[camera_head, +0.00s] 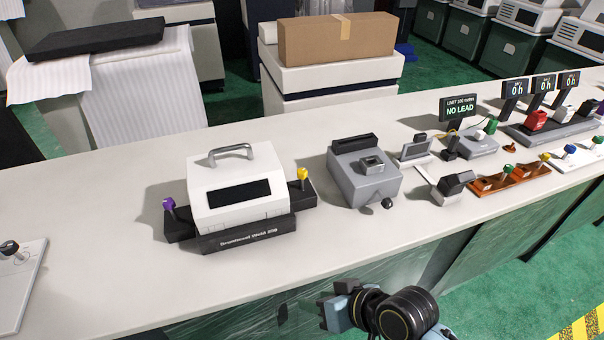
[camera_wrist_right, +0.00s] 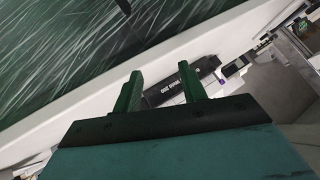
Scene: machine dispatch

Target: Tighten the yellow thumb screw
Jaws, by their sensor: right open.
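The yellow thumb screw (camera_head: 302,175) stands upright on the dark block at the right side of a white machine (camera_head: 230,188) in the head view. A purple thumb screw (camera_head: 169,205) is on the machine's left side. My right gripper (camera_head: 334,308) is in front of the counter's front edge, below and apart from the yellow screw. In the right wrist view its two green fingers (camera_wrist_right: 160,88) are open with nothing held between them. The machine's black label plate (camera_wrist_right: 178,82) shows beyond the fingers there. I cannot make out the yellow screw in that view. My left gripper is not in view.
A grey device (camera_head: 360,180) with a black knob stands right of the machine. Further right are small devices and a "NO LEAD" sign (camera_head: 460,107). A white plate (camera_head: 18,280) with a black knob lies at left. The counter (camera_head: 110,285) is bare between it and the machine.

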